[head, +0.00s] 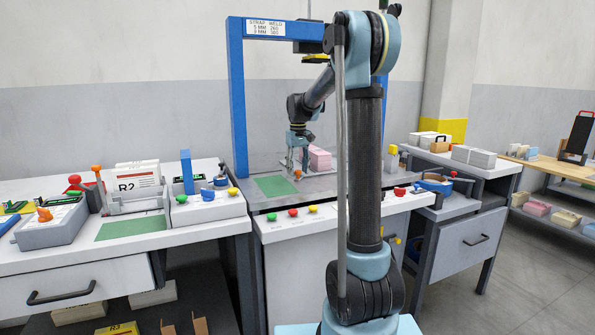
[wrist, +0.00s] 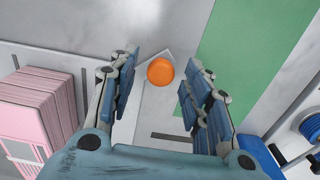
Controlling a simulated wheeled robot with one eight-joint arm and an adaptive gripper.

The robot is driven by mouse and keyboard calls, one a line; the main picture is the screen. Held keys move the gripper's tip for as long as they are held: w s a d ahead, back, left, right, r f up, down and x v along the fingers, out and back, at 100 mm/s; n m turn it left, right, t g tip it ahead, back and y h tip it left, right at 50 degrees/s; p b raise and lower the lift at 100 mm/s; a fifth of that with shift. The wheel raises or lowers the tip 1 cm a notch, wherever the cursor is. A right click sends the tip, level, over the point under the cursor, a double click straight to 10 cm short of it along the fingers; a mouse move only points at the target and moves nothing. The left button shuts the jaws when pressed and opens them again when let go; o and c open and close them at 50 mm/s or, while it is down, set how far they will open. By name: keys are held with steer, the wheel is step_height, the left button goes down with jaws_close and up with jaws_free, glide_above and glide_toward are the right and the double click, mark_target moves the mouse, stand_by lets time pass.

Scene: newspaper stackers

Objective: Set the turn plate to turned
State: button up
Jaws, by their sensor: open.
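An orange round knob (wrist: 160,71) stands on a light grey plate (wrist: 156,118) on the work surface, which looks like the turn plate. In the head view the orange knob (head: 297,174) shows under the blue frame, small and partly behind the fingers. My gripper (head: 297,168) points down over it. In the wrist view my gripper (wrist: 161,82) is open, with the knob between and slightly beyond its fingertips. The fingers do not visibly touch it. Part of the plate is hidden by my gripper, and I cannot tell its exact turn.
A pink stack (head: 319,157) stands right beside my gripper. A green mat (head: 275,186) lies to the left. The blue frame (head: 237,100) arches over the surface. Coloured buttons (head: 293,212) line the front edge.

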steer(key=shift+f, duration=0.15)
steer(key=shift+c, duration=0.6)
jaws_close()
steer(key=shift+s, duration=0.15)
